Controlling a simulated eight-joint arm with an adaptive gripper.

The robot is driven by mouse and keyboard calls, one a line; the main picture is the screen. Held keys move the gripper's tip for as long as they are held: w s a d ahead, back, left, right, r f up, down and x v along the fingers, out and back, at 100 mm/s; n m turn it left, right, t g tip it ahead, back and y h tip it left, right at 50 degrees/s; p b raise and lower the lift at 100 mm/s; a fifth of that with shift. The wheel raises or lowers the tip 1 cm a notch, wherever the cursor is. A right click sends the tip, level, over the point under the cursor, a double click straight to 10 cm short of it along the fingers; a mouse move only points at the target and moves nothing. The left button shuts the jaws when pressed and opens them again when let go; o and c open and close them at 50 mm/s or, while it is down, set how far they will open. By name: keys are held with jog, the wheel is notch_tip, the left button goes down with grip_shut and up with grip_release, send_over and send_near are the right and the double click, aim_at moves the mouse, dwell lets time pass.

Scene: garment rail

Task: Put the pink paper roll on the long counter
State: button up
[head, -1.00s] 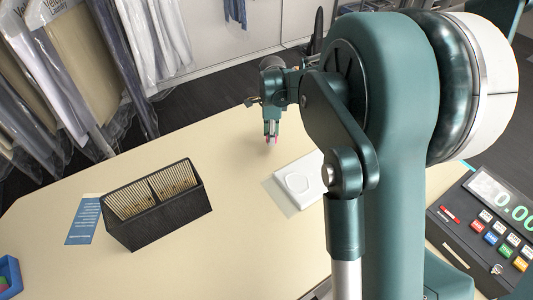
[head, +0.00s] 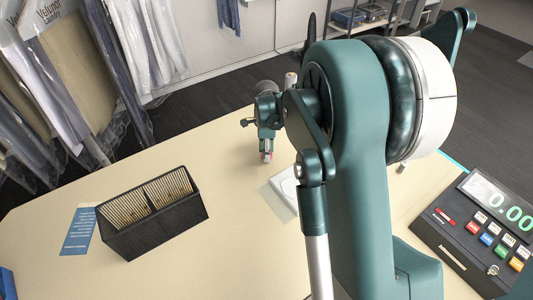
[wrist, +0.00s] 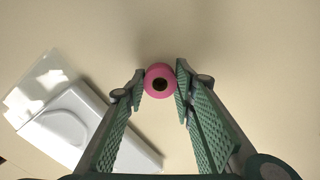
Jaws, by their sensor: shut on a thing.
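I cannot tell whether the roll touches the counter top.
A white device (head: 287,187) lies on the counter close to my gripper; it also shows in the wrist view (wrist: 75,125). A black two-part box (head: 150,225) stands left, beside a blue card (head: 80,230). A cash register (head: 480,225) is at right. Bagged garments (head: 60,60) hang behind.

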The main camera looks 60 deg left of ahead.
jog(key=shift+f, duration=0.35)
jog(key=shift+f, duration=0.15)
jog(key=o, duration=0.8)
notch_tip(320, 180, up, 12)
jog(key=shift+r, duration=0.15)
dwell(0.4)
dwell(0.5)
dwell(0.5)
